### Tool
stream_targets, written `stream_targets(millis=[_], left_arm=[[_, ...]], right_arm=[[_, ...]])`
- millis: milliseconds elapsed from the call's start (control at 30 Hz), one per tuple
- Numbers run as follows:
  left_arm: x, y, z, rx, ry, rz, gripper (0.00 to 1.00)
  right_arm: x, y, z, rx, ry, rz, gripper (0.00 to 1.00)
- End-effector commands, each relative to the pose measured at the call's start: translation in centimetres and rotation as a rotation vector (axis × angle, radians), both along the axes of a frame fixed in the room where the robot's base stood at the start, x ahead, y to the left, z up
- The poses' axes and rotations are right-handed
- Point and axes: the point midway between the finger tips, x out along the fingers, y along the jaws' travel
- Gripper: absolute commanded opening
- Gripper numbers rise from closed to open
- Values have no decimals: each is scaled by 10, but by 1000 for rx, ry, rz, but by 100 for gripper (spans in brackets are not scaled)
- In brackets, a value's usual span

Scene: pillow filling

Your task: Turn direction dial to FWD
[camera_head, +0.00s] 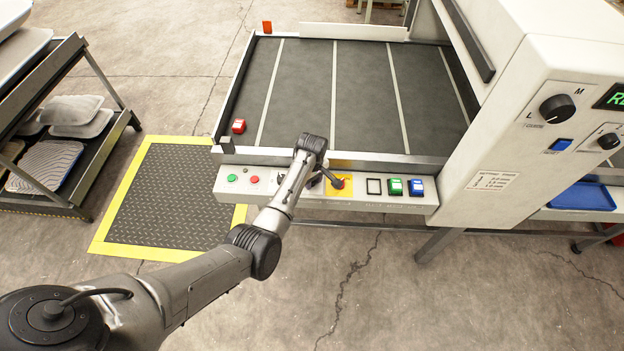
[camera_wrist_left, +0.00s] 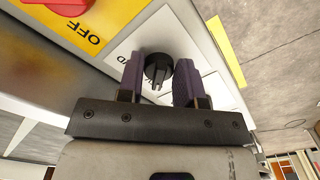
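The black direction dial (camera_wrist_left: 158,63) is in the left wrist view, on a pale label plate (camera_wrist_left: 128,45) next to the yellow OFF plate. Its pointer ridge points down in that picture. Part of the plate's lettering is covered by a finger. My left gripper (camera_wrist_left: 160,82) has its two dark purple fingers apart, one on each side of the dial. I cannot tell whether they touch it. In the head view my left arm (camera_head: 292,185) reaches the conveyor's front panel (camera_head: 400,202) and hides the dial. My right gripper is not in view.
The dark conveyor belt (camera_head: 365,95) lies behind the panel.

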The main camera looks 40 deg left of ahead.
Motion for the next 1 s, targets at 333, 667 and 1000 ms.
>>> stream_targets(millis=[333,667,1000], left_arm=[[0,0,1,0,1,-7,9],[-2,1,6,1,4,-160,9],[-3,2,5,0,4,-477,9]], right_arm=[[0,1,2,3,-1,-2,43],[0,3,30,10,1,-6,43],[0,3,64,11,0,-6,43]])
